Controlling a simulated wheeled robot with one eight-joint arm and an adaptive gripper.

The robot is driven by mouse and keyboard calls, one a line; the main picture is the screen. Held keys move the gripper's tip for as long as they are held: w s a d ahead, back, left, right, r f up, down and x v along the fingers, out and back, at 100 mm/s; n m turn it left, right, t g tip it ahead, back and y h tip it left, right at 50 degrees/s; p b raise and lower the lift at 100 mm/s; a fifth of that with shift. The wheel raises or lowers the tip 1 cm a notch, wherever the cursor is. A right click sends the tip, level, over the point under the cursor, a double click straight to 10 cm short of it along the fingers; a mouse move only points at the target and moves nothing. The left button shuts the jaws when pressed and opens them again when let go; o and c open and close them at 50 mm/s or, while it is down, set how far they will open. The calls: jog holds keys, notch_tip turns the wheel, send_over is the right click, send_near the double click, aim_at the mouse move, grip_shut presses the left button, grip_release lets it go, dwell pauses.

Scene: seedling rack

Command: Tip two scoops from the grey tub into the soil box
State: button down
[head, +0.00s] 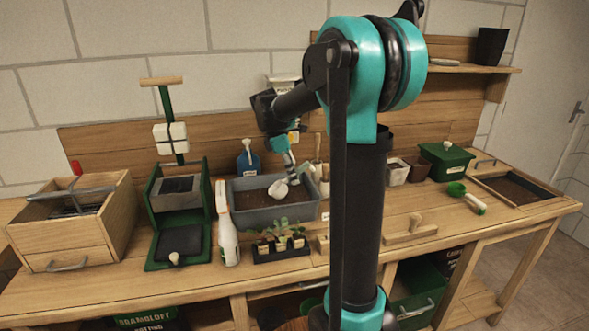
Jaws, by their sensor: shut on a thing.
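The grey tub (268,217) stands mid-bench, with dark soil showing inside. My gripper (286,147) is above the tub's back right part, pointing down and shut on a scoop (279,189). The scoop's pale bowl is low in the tub, at or just above the soil; I cannot tell whether it touches or holds any. The fingertips are small and partly hidden. A wood-framed box with dark soil (516,187), apparently the soil box, is set at the bench's right end.
A seedling tray (281,250) and white spray bottle (228,231) stand in front of the tub. A green-framed press (178,205) and wooden box (75,222) are left. Pots (396,172), a green box (445,161), a brush (467,197) and wooden float (409,232) are right.

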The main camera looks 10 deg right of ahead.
aim_at(287, 182)
jog(key=shift+a+f+h, duration=0.15)
jog(key=shift+f, duration=0.4)
jog(key=shift+a+f+h, duration=0.15)
jog(key=shift+f, duration=0.35)
jog(key=shift+w+a+f, duration=0.1)
jog(key=shift+a+f, duration=0.2)
jog(key=shift+f, duration=0.3)
jog(key=shift+a+f, duration=0.25)
jog(key=shift+f, duration=0.3)
jog(key=shift+w+a+f+y, duration=0.15)
jog(key=shift+a+y, duration=0.35)
jog(key=shift+a, duration=0.15)
jog(key=shift+d+f+y, duration=0.3)
jog(key=shift+d+y, duration=0.1)
jog(key=shift+y, duration=0.6)
jog(key=shift+d+f+t+y, duration=0.15)
jog(key=shift+t+y, duration=0.25)
jog(key=shift+y, duration=0.6)
jog(key=shift+r, duration=0.4)
jog(key=shift+s+d+r+t+y, duration=0.1)
jog(key=shift+d+r+y, duration=0.45)
jog(key=shift+r, duration=1.05)
jog(key=shift+s+d+r+t+y, duration=0.25)
jog(key=shift+r+y, duration=0.45)
jog(key=shift+r, duration=0.85)
jog(key=shift+d+r+g+y, duration=0.1)
jog(key=shift+d+r+y, duration=0.45)
jog(key=shift+r, duration=1.05)
jog(key=shift+a, duration=0.1)
